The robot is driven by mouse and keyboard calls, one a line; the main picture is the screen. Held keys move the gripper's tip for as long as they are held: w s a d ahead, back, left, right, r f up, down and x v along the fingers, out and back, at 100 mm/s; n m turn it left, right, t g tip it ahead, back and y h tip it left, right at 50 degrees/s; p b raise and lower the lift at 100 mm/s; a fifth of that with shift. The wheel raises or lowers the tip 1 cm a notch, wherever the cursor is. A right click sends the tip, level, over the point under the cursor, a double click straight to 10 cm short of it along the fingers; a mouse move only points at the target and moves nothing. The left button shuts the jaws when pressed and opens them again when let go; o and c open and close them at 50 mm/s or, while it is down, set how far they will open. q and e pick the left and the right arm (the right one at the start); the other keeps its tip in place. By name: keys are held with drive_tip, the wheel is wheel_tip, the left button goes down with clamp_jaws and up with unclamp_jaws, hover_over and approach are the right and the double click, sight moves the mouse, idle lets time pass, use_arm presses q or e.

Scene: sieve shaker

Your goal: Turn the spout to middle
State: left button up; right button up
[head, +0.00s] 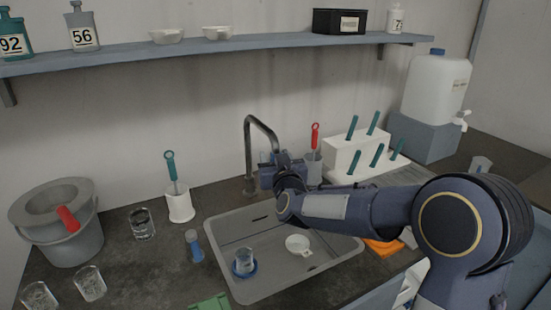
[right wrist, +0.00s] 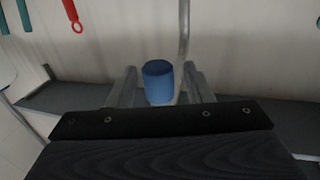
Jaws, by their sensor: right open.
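The tap's grey metal pipe (head: 247,150) rises behind the sink and arches forward to the right in the head view. My right gripper (head: 268,172) is at the downward end of the arch and hides the spout's tip there. In the right wrist view, which looks upside down, a blue cylinder (right wrist: 158,82), apparently the spout's tip, stands between the two grey fingers of my right gripper (right wrist: 158,88). The fingers are apart, one on each side of it. The tap's pipe (right wrist: 184,35) runs close beside it. My left gripper is not in view.
The sink (head: 228,222) holds a blue-based cup (head: 245,262) and a white dish (head: 298,244). A holder with a teal tool (head: 180,205) stands left of the tap. A red-handled tool (head: 315,138) and a white rack (head: 345,155) stand close on the right.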

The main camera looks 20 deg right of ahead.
drive_tip(key=s, duration=0.7)
drive_tip(key=shift+s+a, duration=0.4)
drive_tip(key=shift+a, duration=0.05)
drive_tip(key=s+f+g+y+p, duration=0.1)
drive_tip(key=s+g, duration=0.3)
drive_tip(key=s, duration=0.6)
drive_tip(key=s+a+f+g+y+p, duration=0.1)
drive_tip(key=s+f+g+y+p, duration=0.1)
drive_tip(key=s, duration=0.9)
drive_tip(key=s+f+g+y+p, duration=0.2)
drive_tip(key=s+g+p, duration=0.3)
drive_tip(key=s, duration=0.6)
drive_tip(key=shift+a+f+g+y, duration=0.2)
drive_tip(key=shift+a+g+y, duration=0.1)
drive_tip(key=shift+g+y, duration=0.25)
